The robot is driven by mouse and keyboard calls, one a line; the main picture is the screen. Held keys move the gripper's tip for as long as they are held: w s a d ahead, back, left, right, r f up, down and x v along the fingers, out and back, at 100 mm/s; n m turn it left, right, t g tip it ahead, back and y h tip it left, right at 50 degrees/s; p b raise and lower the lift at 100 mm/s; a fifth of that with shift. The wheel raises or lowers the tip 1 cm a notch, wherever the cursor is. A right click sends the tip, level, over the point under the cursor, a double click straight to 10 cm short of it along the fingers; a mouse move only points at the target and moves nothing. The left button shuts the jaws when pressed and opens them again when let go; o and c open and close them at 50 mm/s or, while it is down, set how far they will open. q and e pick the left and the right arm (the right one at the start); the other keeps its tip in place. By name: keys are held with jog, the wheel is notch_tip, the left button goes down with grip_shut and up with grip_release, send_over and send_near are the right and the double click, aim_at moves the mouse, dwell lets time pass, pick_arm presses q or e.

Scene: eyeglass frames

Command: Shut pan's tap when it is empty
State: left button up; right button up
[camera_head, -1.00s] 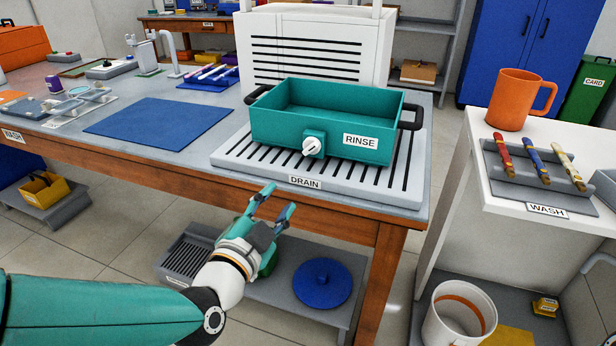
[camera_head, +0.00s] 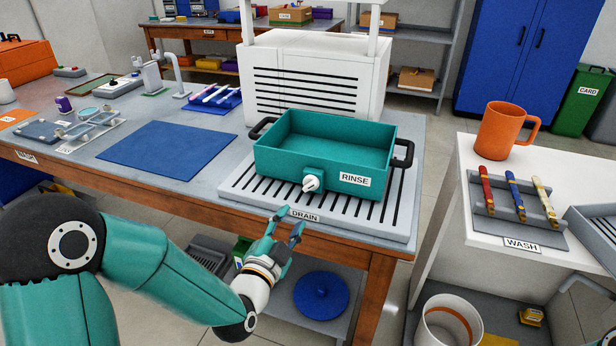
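The teal pan (camera_head: 270,157) labelled RINSE sits on the slotted grey DRAIN board (camera_head: 408,224) at the table's right end. I see bare teal inside it and make out no water, though part of its floor is hidden behind the front wall. Its tap (camera_head: 311,184), a white knob on a teal stub, is low on the front wall. I cannot tell from its angle whether it is open or shut. My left gripper (camera_head: 288,219) is open and empty, fingers pointing up towards the tap from below and in front, apart from it. My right gripper is out of view.
The wooden table's (camera_head: 225,208) front edge is close to my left gripper. A blue mat (camera_head: 167,150) lies left of the pan, and a white louvred cabinet (camera_head: 310,75) stands behind.

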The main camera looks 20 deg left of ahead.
aim_at(308, 189)
pick_arm(q)
jog(key=w, duration=0.7)
jog(key=w+p, duration=0.1)
jog(key=w, duration=0.3)
jog(key=shift+d, duration=0.25)
